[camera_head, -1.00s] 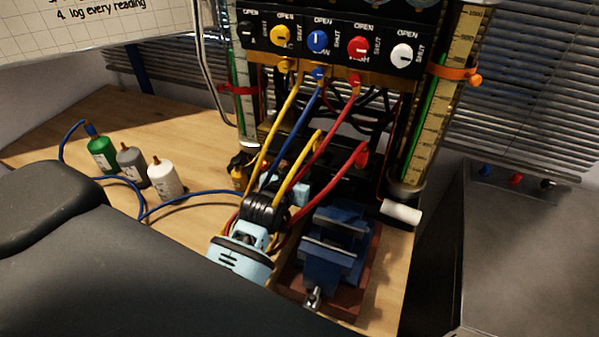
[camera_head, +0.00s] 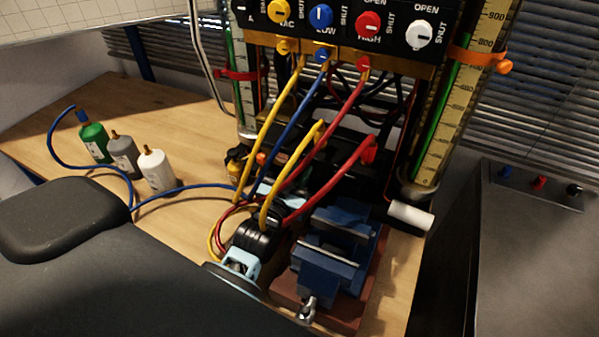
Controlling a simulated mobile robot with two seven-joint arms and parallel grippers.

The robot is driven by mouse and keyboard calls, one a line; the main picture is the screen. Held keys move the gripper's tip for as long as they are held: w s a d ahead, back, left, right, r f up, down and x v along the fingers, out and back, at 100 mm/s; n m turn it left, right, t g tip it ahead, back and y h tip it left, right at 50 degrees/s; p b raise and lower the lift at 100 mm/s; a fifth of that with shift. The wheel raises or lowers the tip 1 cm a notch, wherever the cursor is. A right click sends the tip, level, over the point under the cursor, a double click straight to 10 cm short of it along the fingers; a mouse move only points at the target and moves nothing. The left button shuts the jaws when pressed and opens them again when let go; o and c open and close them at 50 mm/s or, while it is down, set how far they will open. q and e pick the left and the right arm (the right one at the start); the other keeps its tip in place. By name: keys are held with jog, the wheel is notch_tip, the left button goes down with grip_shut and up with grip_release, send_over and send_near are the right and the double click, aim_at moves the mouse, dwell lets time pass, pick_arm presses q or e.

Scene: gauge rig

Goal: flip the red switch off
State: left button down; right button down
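Several red parts show, and I cannot tell which, if any, is the red switch. A small red knob (camera_head: 540,182) sits between a blue and a black one on the grey box at the right. A red round valve knob (camera_head: 368,23) is on the black manifold at the top, above the label HIGH. A red fitting (camera_head: 369,150) ends a red hose below the manifold. Neither of my grippers is in view.
A blue vise (camera_head: 327,270) stands at the bench's front right, beside a light-blue device (camera_head: 240,262) with hoses around it. Green, grey and white bottles (camera_head: 156,170) stand on the left. Gauge columns flank the manifold. A dark grey shape (camera_head: 110,270) covers the lower left.

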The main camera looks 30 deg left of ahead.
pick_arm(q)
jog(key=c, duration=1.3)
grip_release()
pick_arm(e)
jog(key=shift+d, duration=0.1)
pick_arm(q)
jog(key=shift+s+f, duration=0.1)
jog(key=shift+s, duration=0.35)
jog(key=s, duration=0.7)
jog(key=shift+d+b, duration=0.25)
jog(key=shift+b, duration=0.1)
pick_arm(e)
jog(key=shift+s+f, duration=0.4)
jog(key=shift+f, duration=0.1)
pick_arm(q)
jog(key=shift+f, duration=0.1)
